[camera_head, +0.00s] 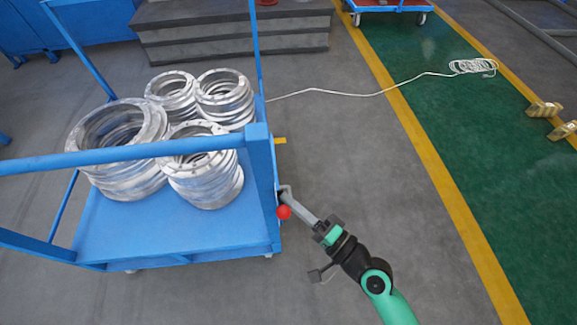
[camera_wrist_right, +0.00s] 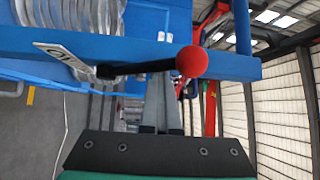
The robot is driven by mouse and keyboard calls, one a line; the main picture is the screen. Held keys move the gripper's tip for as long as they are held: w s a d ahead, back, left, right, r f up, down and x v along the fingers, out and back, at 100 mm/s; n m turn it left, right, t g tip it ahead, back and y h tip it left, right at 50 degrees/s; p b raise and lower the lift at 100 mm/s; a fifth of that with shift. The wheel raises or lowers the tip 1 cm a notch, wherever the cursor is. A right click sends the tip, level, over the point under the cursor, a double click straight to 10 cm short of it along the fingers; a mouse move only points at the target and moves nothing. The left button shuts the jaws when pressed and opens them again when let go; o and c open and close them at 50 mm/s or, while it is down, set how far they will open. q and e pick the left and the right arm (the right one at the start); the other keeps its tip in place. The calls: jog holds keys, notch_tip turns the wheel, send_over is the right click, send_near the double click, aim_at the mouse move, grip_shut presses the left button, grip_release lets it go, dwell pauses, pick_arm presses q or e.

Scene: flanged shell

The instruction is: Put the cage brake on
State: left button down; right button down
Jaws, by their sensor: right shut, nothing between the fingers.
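The brake of the blue cage cart (camera_head: 180,225) is a black lever with a red ball knob (camera_head: 284,212) at the cart's right side. In the right wrist view the red knob (camera_wrist_right: 191,61) is at the right end of the lever (camera_wrist_right: 135,67), which lies nearly level across the picture. A pale label plate (camera_wrist_right: 65,62) with dark markings is at its left end. My right gripper (camera_head: 287,192) is shut and empty, its fingertips close beside the lever and knob. In the right wrist view its fingers (camera_wrist_right: 161,92) point at the lever; whether they touch it I cannot tell. My left gripper is out of view.
Several stacks of silver flanged rings (camera_head: 205,165) stand on the cart. Blue rails and posts (camera_head: 150,152) rise around its deck. A white cable (camera_head: 345,93) lies on the grey floor to the right, near a yellow-edged green lane (camera_head: 460,150).

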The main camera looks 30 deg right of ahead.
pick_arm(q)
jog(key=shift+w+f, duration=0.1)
pick_arm(e)
jog(key=shift+s+a+f, duration=0.1)
jog(key=shift+s+f, duration=0.05)
jog(key=shift+f, duration=0.25)
dwell(0.3)
